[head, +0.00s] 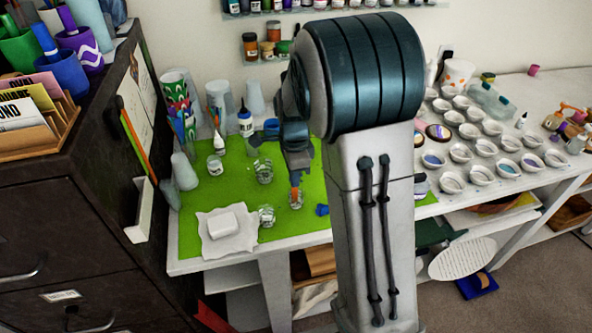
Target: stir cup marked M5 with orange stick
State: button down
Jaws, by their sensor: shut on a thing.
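My gripper (296,172) points down over the green mat (190,240) and is shut on the orange stick (295,190). The stick's lower end is at a small clear cup (296,204); it looks to be inside the cup, but the picture is too small to be sure. Another clear cup (266,216) stands to the left, nearer the front edge. A clear cup (264,173) stands farther back on the left. I cannot read a mark M5 on any of them. My arm hides the mat's right part.
A white block on a crumpled sheet (223,222) lies at the front left of the mat. A white bottle with a blue top (246,121) and stacked cups (218,98) stand behind. A blue cup (322,210) lies close right of the stick. Several small white dishes (487,147) fill the right side.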

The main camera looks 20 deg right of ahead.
jog(key=shift+d+p, duration=0.2)
jog(key=shift+p, duration=0.1)
jog(key=shift+w, duration=0.1)
jog(key=shift+r+p, duration=2.35)
jog(key=shift+r, duration=0.7)
notch_tip(320, 180, up, 5)
jog(key=p, duration=0.3)
jog(key=shift+p, duration=0.4)
